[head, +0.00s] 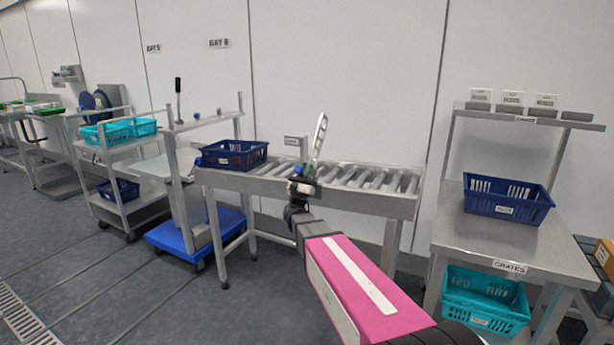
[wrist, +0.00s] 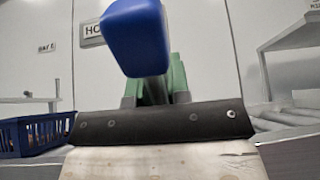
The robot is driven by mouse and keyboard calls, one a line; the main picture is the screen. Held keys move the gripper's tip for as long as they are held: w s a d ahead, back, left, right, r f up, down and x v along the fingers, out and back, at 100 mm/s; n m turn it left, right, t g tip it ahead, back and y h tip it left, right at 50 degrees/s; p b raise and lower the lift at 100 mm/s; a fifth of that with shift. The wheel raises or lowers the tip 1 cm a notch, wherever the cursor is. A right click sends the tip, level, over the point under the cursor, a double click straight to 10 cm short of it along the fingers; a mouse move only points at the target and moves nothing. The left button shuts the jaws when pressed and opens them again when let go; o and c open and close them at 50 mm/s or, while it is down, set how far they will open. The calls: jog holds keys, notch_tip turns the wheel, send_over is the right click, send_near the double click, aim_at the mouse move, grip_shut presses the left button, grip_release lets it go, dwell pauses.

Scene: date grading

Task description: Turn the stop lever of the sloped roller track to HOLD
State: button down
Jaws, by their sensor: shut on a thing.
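The sloped roller track (head: 372,199) stands in the middle of the head view. Its stop lever has a blue knob (wrist: 138,38), large and close in the wrist view; the knob also shows small in the head view (head: 298,170). My gripper (wrist: 156,92) is at the lever, its green fingers shut on the shaft just below the knob. In the wrist view the lever looks roughly upright. I cannot tell the lever's exact setting.
A blue crate (head: 232,152) sits on the track's left end. A pale upright piece (head: 320,136) rises just behind my gripper. A steel table (head: 503,247) with crates stands right, a trolley (head: 127,165) left. Floor in front of the track is open.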

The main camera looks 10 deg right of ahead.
aim_at(309, 159)
jog(key=w+d+r+g+y, duration=0.1)
jog(key=g, duration=0.1)
jog(key=w+r+g+y, duration=0.1)
jog(key=shift+w+d+g+y, duration=0.15)
jog(key=shift+d+g+y, duration=0.2)
jog(key=shift+g+y, duration=0.05)
jog(key=shift+w+d+r+g+y, duration=0.1)
jog(key=shift+w+d+g+y, duration=0.35)
jog(key=shift+w+g+y, duration=0.25)
jog(key=shift+w+d+r+g+y, duration=0.1)
jog(key=shift+w+d+g+y, duration=0.35)
jog(key=shift+g, duration=0.35)
jog(key=shift+w, duration=0.1)
jog(key=c, duration=1.1)
grip_release()
jog(key=shift+a, duration=0.1)
